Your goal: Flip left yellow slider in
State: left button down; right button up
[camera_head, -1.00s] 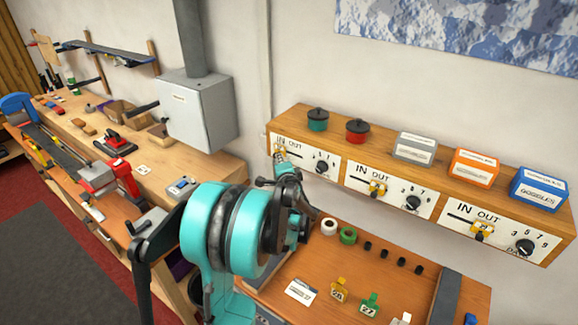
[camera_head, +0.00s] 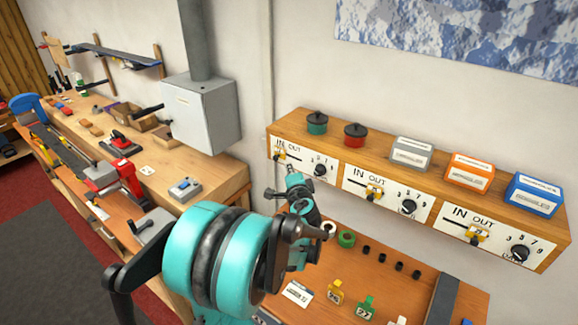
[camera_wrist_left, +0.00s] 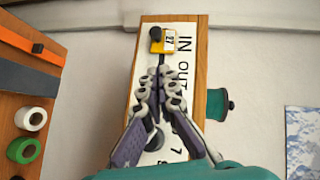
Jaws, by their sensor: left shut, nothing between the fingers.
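The left yellow slider (camera_head: 280,155) is on the leftmost white panel (camera_head: 302,162), at the IN end of its slot. In the left wrist view the yellow slider (camera_wrist_left: 156,46) shows clearly beside the IN lettering, with a small tag marked 27 and a black knob end. My left gripper (camera_head: 291,171) is shut and empty, just below and right of the slider in the head view. In the left wrist view its fingertips (camera_wrist_left: 158,72) meet over the slot on the OUT side, with a small gap to the slider. My right gripper is not in view.
Two more panels have yellow sliders (camera_head: 374,192) (camera_head: 476,235) and black dials. Pots (camera_head: 317,123) and boxes (camera_head: 411,153) stand on the wooden shelf (camera_head: 380,150). Below is a bench with white and green rings (camera_head: 346,239), pegs and tags. A grey metal box (camera_head: 203,115) hangs at left.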

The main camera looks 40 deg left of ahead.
pick_arm(q)
jog(key=v, duration=0.5)
jog(key=shift+d+r, duration=0.1)
jog(key=shift+d, duration=0.2)
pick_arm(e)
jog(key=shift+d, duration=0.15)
pick_arm(q)
jog(key=shift+d, duration=0.1)
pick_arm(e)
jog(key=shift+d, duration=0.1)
pick_arm(q)
jog(key=s+d+f+n+g+h+b, duration=0.1)
jog(key=s+d+f+h+b, duration=0.3)
jog(key=d+f, duration=0.4)
jog(key=s+d+f+n+g+h+b, duration=0.1)
jog(key=s+d+f+n+h+b, duration=0.2)
jog(key=s+d+f+b, duration=0.4)
jog(key=s+d+f+n+g+h+b, duration=0.1)
jog(key=s+d+f+h+b, duration=0.4)
jog(key=d+f, duration=0.4)
jog(key=s+d, duration=0.1)
jog(key=d, duration=0.4)
jog(key=shift+d+f+n+b, duration=0.2)
jog(key=shift+d+n+b, duration=0.1)
jog(key=shift+n+b, duration=0.1)
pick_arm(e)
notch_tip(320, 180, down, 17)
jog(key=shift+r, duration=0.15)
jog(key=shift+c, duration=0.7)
